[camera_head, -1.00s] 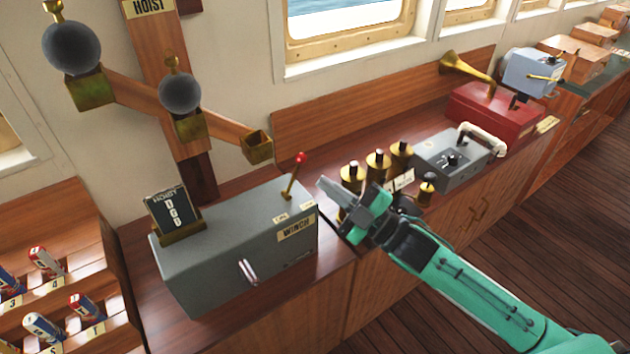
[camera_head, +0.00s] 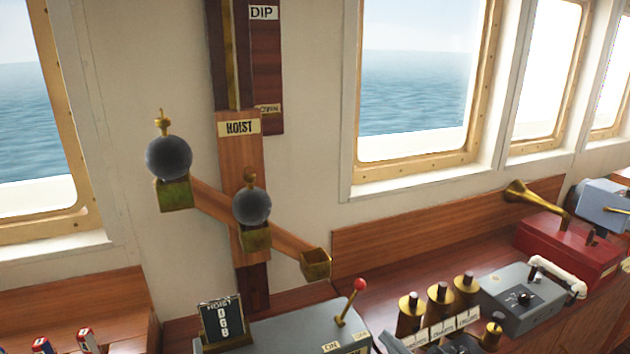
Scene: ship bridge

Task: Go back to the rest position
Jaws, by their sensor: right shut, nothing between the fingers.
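My right gripper (camera_head: 392,344) shows only in part at the bottom edge of the head view. It is shut and empty. It is just right of the grey winch box (camera_head: 285,336) and in front of the brass-topped cylinders (camera_head: 439,306), apart from the red-knobbed lever (camera_head: 350,303) on the box. Most of my right arm is below the picture. My left gripper is not in view.
The hoist board (camera_head: 239,165) on the wall carries two dark balls (camera_head: 168,158) in brass cups and an empty cup (camera_head: 316,263). A small counter sign (camera_head: 222,321) stands on the winch box. A grey box (camera_head: 517,300) and a red box (camera_head: 566,249) stand at right.

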